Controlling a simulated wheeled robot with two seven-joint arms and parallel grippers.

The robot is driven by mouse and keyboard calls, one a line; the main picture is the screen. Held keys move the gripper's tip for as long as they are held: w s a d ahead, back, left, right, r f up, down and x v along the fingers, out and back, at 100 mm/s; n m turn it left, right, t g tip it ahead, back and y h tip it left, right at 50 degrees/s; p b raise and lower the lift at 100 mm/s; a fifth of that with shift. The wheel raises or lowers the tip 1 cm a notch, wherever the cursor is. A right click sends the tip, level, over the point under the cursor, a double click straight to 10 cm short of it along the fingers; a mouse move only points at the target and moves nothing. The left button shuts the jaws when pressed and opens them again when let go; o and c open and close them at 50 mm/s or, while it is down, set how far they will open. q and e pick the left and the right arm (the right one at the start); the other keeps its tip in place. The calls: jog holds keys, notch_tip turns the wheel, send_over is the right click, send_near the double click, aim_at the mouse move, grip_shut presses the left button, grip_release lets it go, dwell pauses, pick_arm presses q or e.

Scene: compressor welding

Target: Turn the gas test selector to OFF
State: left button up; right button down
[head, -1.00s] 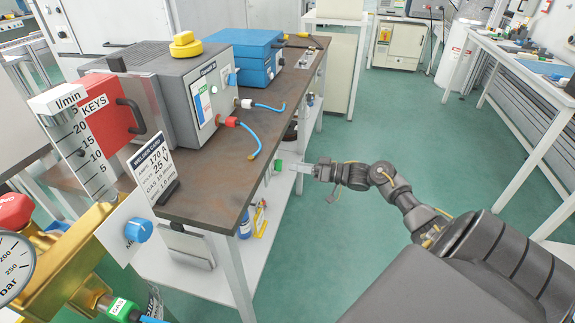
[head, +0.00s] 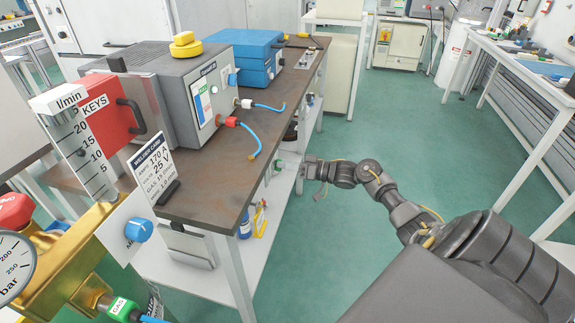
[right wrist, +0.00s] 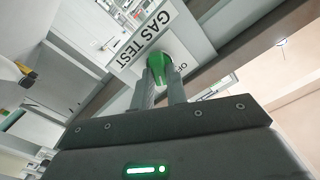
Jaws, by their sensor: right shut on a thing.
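The gas test selector is a green knob (right wrist: 160,66) on a pale plate (right wrist: 142,48) lettered GAS TEST in the right wrist view. Part of the word OFF shows beside the knob, partly cut off from sight. My right gripper (right wrist: 161,78) is shut on the knob, one finger on each side. In the head view my right gripper (head: 290,165) reaches the front side of the workbench, and a bit of the green knob (head: 277,167) shows at its tip. The knob's pointer direction cannot be made out. My left gripper is not in view.
The brown workbench top (head: 205,188) carries a grey machine (head: 160,82), a blue box (head: 245,58), a red KEYS box (head: 105,108) and a welding card (head: 152,167). Blue hoses hang near its edge. The green floor (head: 390,130) on the right is open.

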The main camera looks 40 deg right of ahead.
jog(key=shift+d, duration=0.1)
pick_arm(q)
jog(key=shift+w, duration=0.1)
pick_arm(e)
jog(key=shift+n, duration=0.3)
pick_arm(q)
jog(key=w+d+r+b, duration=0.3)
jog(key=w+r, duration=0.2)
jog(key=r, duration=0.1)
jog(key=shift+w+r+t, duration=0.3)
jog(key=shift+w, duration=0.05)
pick_arm(e)
jog(key=shift+s+a+n, duration=0.1)
jog(key=shift+n, duration=2.8)
jog(key=shift+s+a+n, duration=0.1)
jog(key=shift+n, duration=2.8)
jog(key=shift+w, duration=0.1)
jog(key=c, duration=1.4)
grip_release()
